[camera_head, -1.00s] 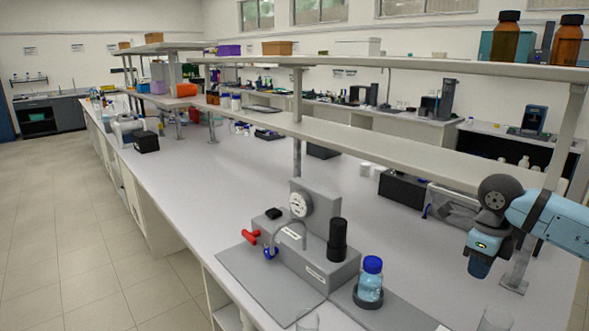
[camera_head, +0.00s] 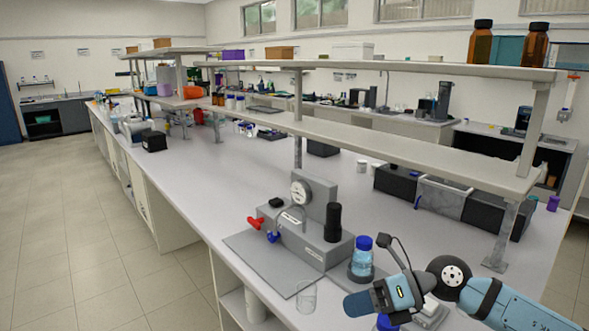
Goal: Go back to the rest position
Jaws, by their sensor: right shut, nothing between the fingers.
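My right gripper (camera_head: 358,304) is at the bottom right, its arm coming in from the lower right edge. It is shut and holds nothing, tilted and pointing left over the bench's front part, between a glass beaker (camera_head: 306,297) and a blue-capped bottle (camera_head: 361,259). The grey membrane rig (camera_head: 325,251) stands behind and left of it, with a round gauge (camera_head: 300,193), a red valve handle (camera_head: 256,223), a blue valve handle (camera_head: 273,237) and a black cylinder (camera_head: 333,222). The bottle stands upright in a dark holder. My left gripper is out of view.
A second blue cap (camera_head: 387,322) shows partly below my right wrist. A raised shelf (camera_head: 420,150) on posts runs along the bench, with brown bottles (camera_head: 481,42) on top. Dark bins (camera_head: 397,182) stand under it. The bench middle (camera_head: 215,185) is clear.

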